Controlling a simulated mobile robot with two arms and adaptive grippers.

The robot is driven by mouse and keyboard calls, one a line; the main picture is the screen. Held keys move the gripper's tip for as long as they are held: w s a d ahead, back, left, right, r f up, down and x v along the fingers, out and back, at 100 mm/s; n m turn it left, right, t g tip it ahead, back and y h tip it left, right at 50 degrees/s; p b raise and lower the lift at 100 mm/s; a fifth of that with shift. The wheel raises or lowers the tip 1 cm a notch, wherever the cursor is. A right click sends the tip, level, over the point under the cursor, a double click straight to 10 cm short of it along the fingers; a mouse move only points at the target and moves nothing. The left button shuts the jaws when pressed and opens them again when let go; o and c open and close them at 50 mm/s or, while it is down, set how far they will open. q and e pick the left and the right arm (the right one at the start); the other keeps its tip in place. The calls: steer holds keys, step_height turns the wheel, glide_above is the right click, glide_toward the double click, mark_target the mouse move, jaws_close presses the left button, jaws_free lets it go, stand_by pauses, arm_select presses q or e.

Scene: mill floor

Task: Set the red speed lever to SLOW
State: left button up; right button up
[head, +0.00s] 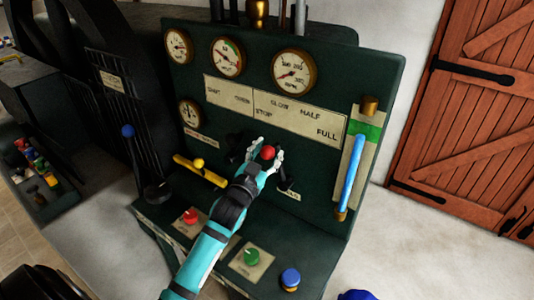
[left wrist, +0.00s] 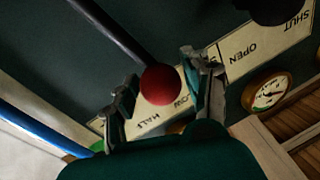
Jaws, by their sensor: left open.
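The red ball knob of the speed lever (head: 268,152) is in front of the green panel, below the label plate (head: 300,118) that reads STOP, SLOW, HALF and FULL. My left gripper (head: 263,152) is open, with one finger on each side of the knob. In the left wrist view the knob (left wrist: 160,85) sits between the fingertips of the left gripper (left wrist: 160,92), and its dark shaft (left wrist: 108,30) runs up and left. The knob overlaps the plate near SLOW and HALF there. I cannot tell whether the fingers touch it. My right gripper is not in view.
A yellow-handled lever (head: 200,170) is left of my gripper, and a blue-knobbed lever (head: 129,142) further left. A blue bar (head: 351,175) stands at the right. Red (head: 190,217), green (head: 251,257) and blue (head: 290,278) knobs are on the ledge below.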

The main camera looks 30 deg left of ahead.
arm_select(q)
steer(key=shift+s+f, duration=0.1)
steer(key=shift+s, duration=0.2)
steer(key=s+d, duration=0.1)
steer(key=s, duration=1)
steer(key=shift+s+f, duration=0.2)
steer(key=shift+f, duration=0.15)
steer(key=shift+d, duration=0.1)
